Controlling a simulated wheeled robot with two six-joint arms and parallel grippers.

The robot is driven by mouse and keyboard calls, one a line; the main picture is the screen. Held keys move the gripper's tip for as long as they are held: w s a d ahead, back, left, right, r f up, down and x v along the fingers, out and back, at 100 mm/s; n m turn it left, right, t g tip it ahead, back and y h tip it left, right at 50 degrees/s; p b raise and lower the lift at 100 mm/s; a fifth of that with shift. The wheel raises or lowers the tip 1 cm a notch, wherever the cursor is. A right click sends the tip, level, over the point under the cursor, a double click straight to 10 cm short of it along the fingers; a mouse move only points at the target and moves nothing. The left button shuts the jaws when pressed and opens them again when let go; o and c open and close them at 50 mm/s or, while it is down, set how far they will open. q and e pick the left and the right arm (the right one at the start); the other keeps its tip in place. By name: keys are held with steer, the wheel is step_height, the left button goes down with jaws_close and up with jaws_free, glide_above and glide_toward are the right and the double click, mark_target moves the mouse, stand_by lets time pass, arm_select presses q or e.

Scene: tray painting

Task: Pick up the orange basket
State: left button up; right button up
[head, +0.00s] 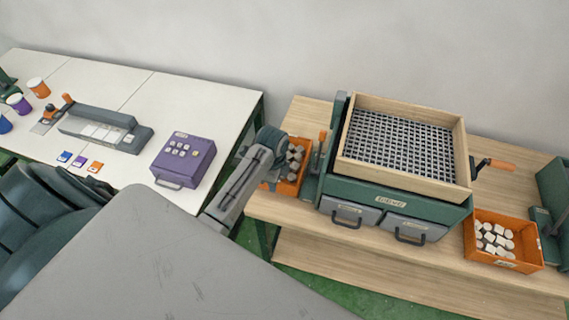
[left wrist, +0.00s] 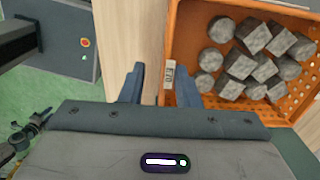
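An orange basket (head: 288,187) holding grey chunky pieces stands at the left end of the wooden table, partly hidden by my left arm in the head view. In the left wrist view the basket (left wrist: 187,35) fills the upper right, with a small pale label on its near-side wall. My left gripper (left wrist: 160,68) is open, its two fingers apart on either side of that wall in the picture. I cannot tell whether they touch it. A second orange basket (head: 536,252) with pale pieces stands at the right. My right gripper is not in view.
A green machine (head: 425,208) with a wood-framed mesh tray (head: 462,150) and two grey drawers stands close to the right of the left basket. A white table (head: 205,100) on the left bears a purple box (head: 186,155), a grey device (head: 105,130) and cups.

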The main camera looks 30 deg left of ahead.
arm_select(q)
steer(key=f+p, duration=0.1)
steer(key=f, duration=0.3)
steer(key=shift+w+a+p, duration=0.15)
steer(key=shift+w+p, duration=0.05)
steer(key=shift+p, duration=0.2)
steer(key=shift+f, duration=0.35)
steer(key=shift+c, duration=0.2)
jaws_close()
